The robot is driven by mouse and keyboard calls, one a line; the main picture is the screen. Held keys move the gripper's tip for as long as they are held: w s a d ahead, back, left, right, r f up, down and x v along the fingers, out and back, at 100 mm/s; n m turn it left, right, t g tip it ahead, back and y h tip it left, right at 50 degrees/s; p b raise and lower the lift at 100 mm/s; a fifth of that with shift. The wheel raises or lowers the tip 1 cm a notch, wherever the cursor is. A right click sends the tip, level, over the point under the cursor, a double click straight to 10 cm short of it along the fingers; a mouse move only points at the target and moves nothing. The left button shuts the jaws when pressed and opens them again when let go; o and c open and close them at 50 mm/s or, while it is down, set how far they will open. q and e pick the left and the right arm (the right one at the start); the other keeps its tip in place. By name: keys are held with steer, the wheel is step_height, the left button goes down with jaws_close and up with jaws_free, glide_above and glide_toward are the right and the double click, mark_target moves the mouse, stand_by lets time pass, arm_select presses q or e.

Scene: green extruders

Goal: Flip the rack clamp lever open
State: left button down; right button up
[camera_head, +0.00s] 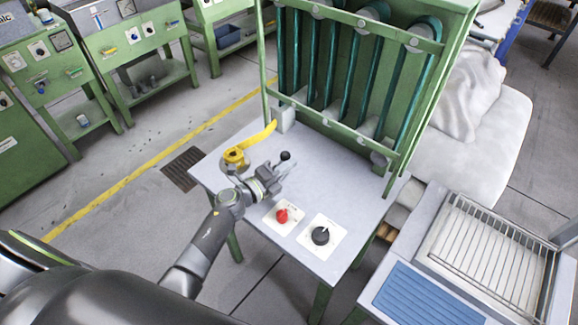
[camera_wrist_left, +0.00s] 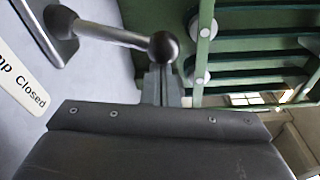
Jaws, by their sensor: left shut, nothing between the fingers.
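The clamp lever, a grey metal bar with a dark ball knob (camera_wrist_left: 163,46), crosses the upper left of the left wrist view from its pivot (camera_wrist_left: 60,21). In the head view the dark knob (camera_head: 285,156) shows on the grey tabletop. My left gripper (camera_head: 281,170) is close beside the knob, and its fingers are shut and empty. In the left wrist view the fingertips (camera_wrist_left: 161,77) are just at the knob; I cannot tell whether they touch. The gripper hides part of the lever in the head view. My right gripper is out of view.
The green rack (camera_head: 440,75) with dark teal tubes stands at the table's back. A yellow curved part (camera_head: 240,154) is left of my gripper. A red knob (camera_head: 283,215) and a black knob (camera_head: 320,235) sit in front. The tabletop (camera_head: 350,190) right of the gripper is clear.

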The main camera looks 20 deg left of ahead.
mark_target(282, 154)
arm_select(q)
steer(key=shift+a, duration=0.1)
steer(key=shift+w+a+r+n, duration=0.1)
steer(key=shift+a+r+n, duration=0.1)
steer(key=shift+n, duration=0.2)
steer(key=shift+a+r, duration=0.1)
steer(key=shift+w+a+r+n+p, duration=0.2)
steer(key=shift+a+r+n+p, duration=0.1)
steer(key=shift+a+n+p, duration=0.3)
steer(key=shift+w+a+r+n, duration=0.25)
steer(key=shift+a+n, duration=0.25)
steer(key=shift+n, duration=0.4)
steer(key=shift+w+a+r+n+t, duration=0.1)
steer(key=shift+w+a+n+t, duration=0.15)
steer(key=shift+a+n, duration=0.6)
steer(key=shift+w+a+f+n+t, duration=0.1)
steer(key=shift+w+a+n+t, duration=0.15)
steer(key=shift+a+n, duration=0.65)
steer(key=shift+w+a+r+n+t, duration=0.1)
steer(key=shift+w+a+n+t, duration=0.3)
steer(key=shift+n, duration=0.75)
steer(key=shift+s+a, duration=0.1)
steer(key=shift+p, duration=0.3)
